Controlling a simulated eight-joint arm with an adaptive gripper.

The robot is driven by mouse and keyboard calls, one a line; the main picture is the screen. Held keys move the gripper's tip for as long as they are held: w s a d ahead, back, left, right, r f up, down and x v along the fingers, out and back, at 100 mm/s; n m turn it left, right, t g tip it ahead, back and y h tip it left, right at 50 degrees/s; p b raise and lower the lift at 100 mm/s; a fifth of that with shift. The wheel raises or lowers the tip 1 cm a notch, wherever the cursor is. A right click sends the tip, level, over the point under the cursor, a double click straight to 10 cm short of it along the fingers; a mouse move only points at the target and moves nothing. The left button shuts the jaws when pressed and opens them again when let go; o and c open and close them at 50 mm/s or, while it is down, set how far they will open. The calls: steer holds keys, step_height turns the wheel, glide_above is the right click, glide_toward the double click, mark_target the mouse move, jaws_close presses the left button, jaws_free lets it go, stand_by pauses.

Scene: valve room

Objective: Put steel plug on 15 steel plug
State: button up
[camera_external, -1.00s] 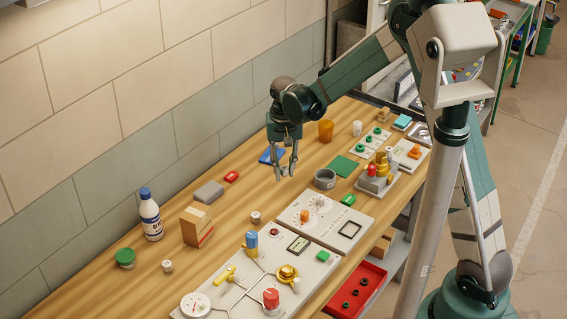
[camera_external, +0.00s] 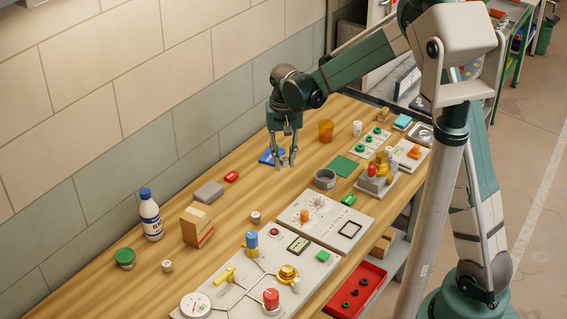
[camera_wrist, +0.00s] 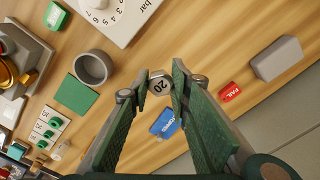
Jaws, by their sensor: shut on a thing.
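My gripper (camera_wrist: 160,84) is shut on a small steel plug (camera_wrist: 159,83) with "20" on its face, seen between the fingertips in the wrist view. In the external view my gripper (camera_external: 286,162) is above the back half of the bench, near the blue card (camera_external: 268,157); the plug is too small to make out there. Two small pale round pieces stand on the wood, one (camera_external: 255,217) beside the valve panel and one (camera_external: 167,266) near the green-lidded jar. I cannot read a number on either, so I cannot tell which is the 15 steel plug.
The valve panel (camera_external: 216,281) fills the front.

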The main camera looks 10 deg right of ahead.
steer(key=shift+s+a, duration=0.1)
steer(key=s+a+r+p, duration=0.3)
steer(key=s+a+p, duration=0.3)
steer(key=s+a, duration=0.5)
steer(key=s, duration=0.3)
steer(key=shift+r+n, duration=0.3)
steer(key=shift+r, duration=0.05)
glide_above(256, 214)
steer(key=shift+s+f, duration=0.1)
steer(key=shift+f, duration=2.8)
steer(key=shift+f+p, duration=0.4)
steer(key=shift+f, duration=1.7)
steer(key=shift+f, duration=0.2)
